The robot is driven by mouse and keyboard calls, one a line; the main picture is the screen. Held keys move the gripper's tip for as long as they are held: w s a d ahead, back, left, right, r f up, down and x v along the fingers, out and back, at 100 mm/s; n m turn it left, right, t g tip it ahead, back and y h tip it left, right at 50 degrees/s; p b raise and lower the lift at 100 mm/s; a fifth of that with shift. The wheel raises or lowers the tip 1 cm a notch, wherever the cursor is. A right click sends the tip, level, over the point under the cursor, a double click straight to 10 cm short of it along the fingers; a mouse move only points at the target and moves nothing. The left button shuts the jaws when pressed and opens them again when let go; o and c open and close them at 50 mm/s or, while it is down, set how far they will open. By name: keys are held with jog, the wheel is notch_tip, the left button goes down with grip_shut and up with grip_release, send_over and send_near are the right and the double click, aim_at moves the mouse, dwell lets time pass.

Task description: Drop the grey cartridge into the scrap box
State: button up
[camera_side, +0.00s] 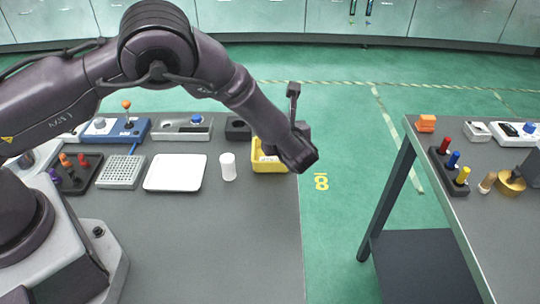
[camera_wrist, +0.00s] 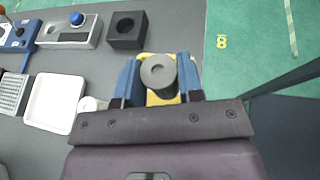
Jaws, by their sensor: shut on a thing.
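In the wrist view my gripper (camera_wrist: 158,78) has its two blue fingers shut on the grey cartridge (camera_wrist: 157,72), a round grey cylinder with a small hole in its end. The yellow box (camera_wrist: 154,100), the likely scrap box, shows partly behind and below the cartridge. In the side view the yellow box (camera_side: 258,148) stands near the right edge of the table, with my wrist over its right side. The cartridge and my fingertips are hidden behind my wrist there. The height of the cartridge above the box cannot be told.
A black block with a hole (camera_wrist: 126,30) stands beside the yellow box. A white cylinder (camera_side: 228,167) and a white tray (camera_side: 175,172) are to the left. The table's right edge (camera_side: 299,225) is close, with floor beyond. A second table (camera_side: 500,235) stands further right.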

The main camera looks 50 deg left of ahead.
jog(key=shift+f, duration=2.15)
jog(key=o, duration=1)
jog(key=v, duration=1.3)
